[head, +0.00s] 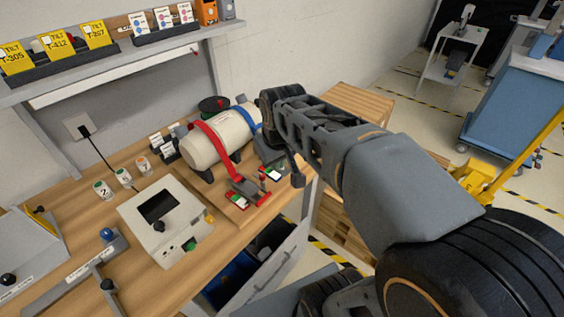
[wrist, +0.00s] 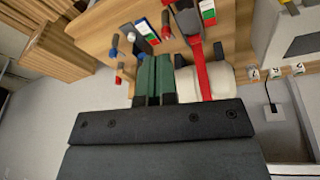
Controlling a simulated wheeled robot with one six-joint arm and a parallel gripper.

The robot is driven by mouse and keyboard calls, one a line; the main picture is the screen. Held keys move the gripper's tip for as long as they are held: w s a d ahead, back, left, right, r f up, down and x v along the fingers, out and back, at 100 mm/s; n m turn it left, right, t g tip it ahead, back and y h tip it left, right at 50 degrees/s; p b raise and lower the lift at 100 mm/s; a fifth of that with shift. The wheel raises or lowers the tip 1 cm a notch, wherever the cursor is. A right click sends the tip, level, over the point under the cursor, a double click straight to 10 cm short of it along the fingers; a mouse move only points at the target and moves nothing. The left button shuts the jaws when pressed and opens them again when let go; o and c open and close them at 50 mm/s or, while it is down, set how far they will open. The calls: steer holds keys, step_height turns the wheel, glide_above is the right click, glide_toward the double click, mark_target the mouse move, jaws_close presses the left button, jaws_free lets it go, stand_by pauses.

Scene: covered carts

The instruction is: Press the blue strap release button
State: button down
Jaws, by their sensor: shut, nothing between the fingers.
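A cream tank (head: 210,142) lies on its side on the wooden bench, with a red strap (head: 213,145) and a blue strap (head: 244,118) across it. The red strap runs down to a red buckle (head: 243,191). A small plate with a white and green label (head: 272,174) sits to its right, close to my gripper (head: 273,158); I cannot make out a blue button there. In the wrist view my gripper (wrist: 155,60) has its green fingers together and empty, over the tank (wrist: 220,82). The fingers hide the blue strap there. A labelled plate (wrist: 152,32) lies just beyond the fingertips.
A white box with a dark screen (head: 165,218) stands in front of the tank, with several numbered cans (head: 123,177) to its left. A shelf (head: 120,60) hangs above the bench. A wooden crate (head: 355,104) stands beyond the bench, and a blue cart (head: 515,105) at far right.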

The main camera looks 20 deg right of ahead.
steer(key=w+d+f+n+g+b, duration=0.1)
steer(key=w+d, duration=0.3)
steer(key=w, duration=0.3)
steer(key=w+d+f+n+g+b, duration=0.1)
steer(key=w+d, duration=0.3)
steer(key=w, duration=0.4)
steer(key=shift+w+d+f+n+g, duration=0.2)
steer(key=shift+d+f+n+g, duration=0.1)
steer(key=shift+f+n+g, duration=0.3)
step_height(320, 180, down, 14)
steer(key=shift+r+p, duration=0.15)
steer(key=shift+p, duration=0.2)
